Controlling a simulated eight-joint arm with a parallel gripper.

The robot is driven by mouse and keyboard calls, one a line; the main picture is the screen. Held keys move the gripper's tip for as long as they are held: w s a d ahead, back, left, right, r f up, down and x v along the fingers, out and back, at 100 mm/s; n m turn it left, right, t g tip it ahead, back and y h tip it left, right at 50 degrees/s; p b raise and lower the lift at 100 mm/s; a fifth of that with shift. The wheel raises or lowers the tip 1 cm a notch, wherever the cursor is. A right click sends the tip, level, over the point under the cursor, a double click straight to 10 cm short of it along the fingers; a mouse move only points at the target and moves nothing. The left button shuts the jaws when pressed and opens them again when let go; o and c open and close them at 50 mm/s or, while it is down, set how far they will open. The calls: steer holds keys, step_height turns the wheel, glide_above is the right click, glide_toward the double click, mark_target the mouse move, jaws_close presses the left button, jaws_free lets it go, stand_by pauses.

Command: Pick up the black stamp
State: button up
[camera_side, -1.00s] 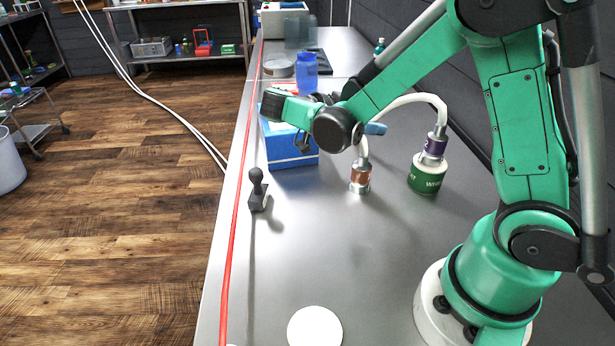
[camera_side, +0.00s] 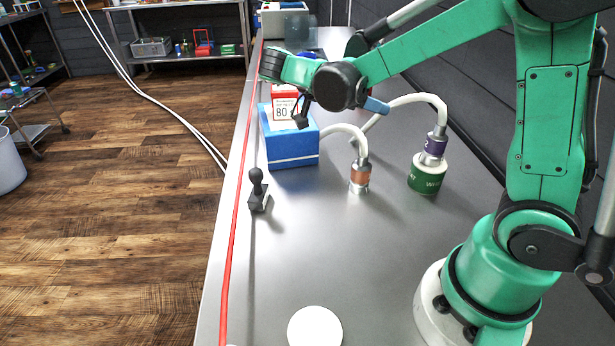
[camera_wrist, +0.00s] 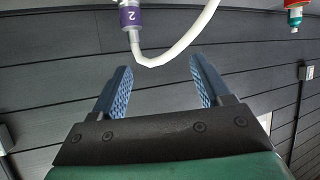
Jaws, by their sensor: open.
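The black stamp (camera_side: 258,190) stands upright on the grey bench, near its left edge, with a rounded knob handle over a square base. My gripper (camera_side: 376,106) is above and behind the stamp in the side view, its blue finger pointing right, well apart from it. In the wrist view my gripper (camera_wrist: 160,72) shows two blue ridged fingers spread apart with nothing between them. The stamp is not in the wrist view.
A blue box (camera_side: 291,150) with a red-and-white "80" item (camera_side: 285,108) on top stands behind the stamp. A white disc (camera_side: 314,328) lies in front. Bench around the stamp is clear.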

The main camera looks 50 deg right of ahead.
steer(key=w+a+f+n+t+y, duration=0.1)
steer(key=w+a+f+t+y, duration=0.15)
steer(key=a+f+y, duration=0.7)
steer(key=w+a+r+t+y, duration=0.1)
steer(key=w+r+t+y, duration=0.7)
steer(key=y, duration=0.8)
steer(key=g, duration=0.3)
glide_toward(251, 196)
steer(key=shift+n+t+h, duration=0.25)
steer(key=shift+n, duration=0.15)
steer(key=a+r, duration=0.2)
steer(key=a, duration=0.1)
steer(key=a+r, duration=0.1)
steer(key=shift+w+a+r, duration=0.1)
steer(key=shift+w+a, duration=0.05)
steer(key=shift+w, duration=0.15)
steer(key=shift+a+f, duration=0.1)
steer(key=shift+f, duration=0.25)
steer(key=shift+x, duration=2.7)
steer(key=shift+f, duration=0.1)
jaws_close()
